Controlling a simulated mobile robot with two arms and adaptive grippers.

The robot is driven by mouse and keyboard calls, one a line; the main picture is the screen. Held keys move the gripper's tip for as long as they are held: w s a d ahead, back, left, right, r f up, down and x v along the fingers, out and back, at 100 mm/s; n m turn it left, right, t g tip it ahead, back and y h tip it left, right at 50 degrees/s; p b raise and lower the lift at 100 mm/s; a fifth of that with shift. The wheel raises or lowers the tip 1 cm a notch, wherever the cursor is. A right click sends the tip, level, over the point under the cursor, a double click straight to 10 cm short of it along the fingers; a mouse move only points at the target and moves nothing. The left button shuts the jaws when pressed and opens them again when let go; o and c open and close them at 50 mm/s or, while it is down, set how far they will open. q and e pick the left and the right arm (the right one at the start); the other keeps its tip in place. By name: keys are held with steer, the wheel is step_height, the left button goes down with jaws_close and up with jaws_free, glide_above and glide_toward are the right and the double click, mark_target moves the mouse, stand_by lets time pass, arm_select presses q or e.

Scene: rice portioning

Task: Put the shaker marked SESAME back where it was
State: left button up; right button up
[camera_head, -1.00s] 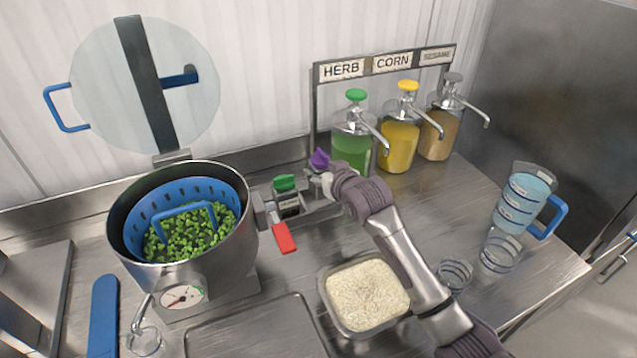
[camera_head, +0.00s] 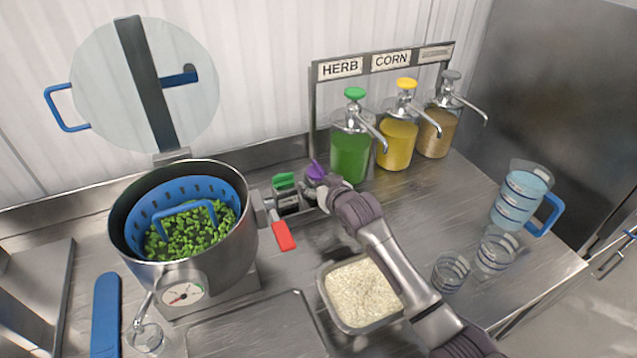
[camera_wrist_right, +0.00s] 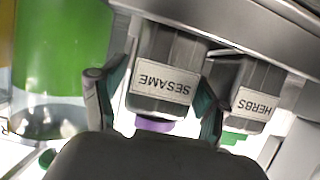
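The SESAME shaker (camera_wrist_right: 158,84) has a dark body, a white label and a purple lid; in the head view its lid (camera_head: 316,170) shows beside the green-lidded shaker. My right gripper (camera_wrist_right: 160,100) has one finger on each side of the SESAME shaker and looks shut on it. The shaker stands about upright, low at the small metal rack (camera_head: 312,216); I cannot tell if its base rests there. The HERBS shaker (camera_wrist_right: 254,100), with a green lid (camera_head: 285,181), is just beside it. My left gripper is not in view.
Herb (camera_head: 350,155), corn (camera_head: 396,145) and sesame (camera_head: 436,135) pump dispensers stand behind and to the right. A pot (camera_head: 190,272) with a red handle (camera_head: 284,237) is to the left. A rice container (camera_head: 345,322) lies in front, below my right arm.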

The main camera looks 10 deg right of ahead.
stand_by(0.3)
steer(key=shift+r, duration=0.2)
steer(key=b+v, duration=0.1)
steer(key=v, duration=1.1)
